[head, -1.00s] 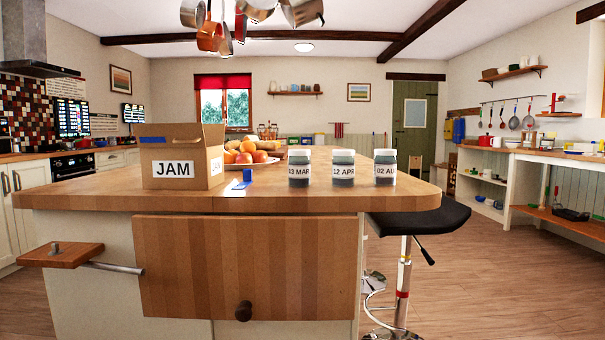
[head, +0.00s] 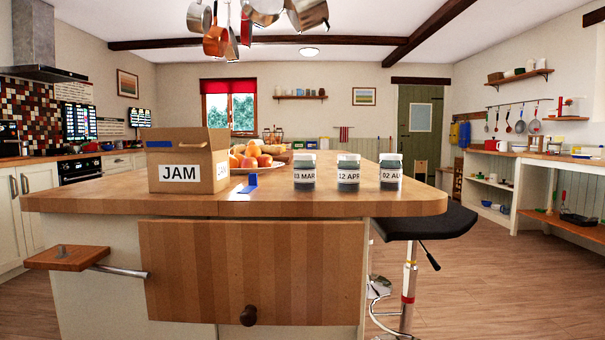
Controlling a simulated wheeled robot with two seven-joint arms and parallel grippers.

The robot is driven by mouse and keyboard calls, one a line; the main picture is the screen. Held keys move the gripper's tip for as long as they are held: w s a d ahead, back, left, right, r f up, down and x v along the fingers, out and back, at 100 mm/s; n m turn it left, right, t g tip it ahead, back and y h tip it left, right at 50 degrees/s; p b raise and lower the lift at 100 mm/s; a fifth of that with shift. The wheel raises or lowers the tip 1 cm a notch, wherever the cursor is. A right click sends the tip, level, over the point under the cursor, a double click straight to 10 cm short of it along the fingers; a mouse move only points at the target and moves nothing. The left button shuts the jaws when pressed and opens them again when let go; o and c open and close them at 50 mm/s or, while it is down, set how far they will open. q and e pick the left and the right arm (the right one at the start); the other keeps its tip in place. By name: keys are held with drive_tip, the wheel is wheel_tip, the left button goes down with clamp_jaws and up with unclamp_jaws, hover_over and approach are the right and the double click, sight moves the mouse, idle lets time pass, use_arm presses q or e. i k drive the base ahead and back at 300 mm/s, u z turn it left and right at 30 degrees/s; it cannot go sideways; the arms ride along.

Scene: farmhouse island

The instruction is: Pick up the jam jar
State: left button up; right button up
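Three glass jam jars with pale lids and dark contents stand upright in a row on the wooden island top (head: 120,203). The left jar (head: 304,172) reads "03 MAR", the middle jar (head: 348,173) reads "12 APR", and the right jar (head: 391,173) reads "02 AU", the rest of its label out of sight. A cardboard box (head: 187,161) labelled "JAM" stands to their left; its inside is hidden. Neither of my grippers shows in the head view.
A blue piece (head: 250,182) lies between the box and the jars. A plate of fruit (head: 254,159) sits behind. A black stool (head: 430,220) stands at the island's right side. Pans (head: 262,12) hang overhead. The island top in front of the jars is clear.

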sight(304, 164)
drive_tip(key=k, duration=0.6)
drive_tip(key=z, duration=0.35)
drive_tip(key=i, duration=1.8)
drive_tip(key=u, duration=1.05)
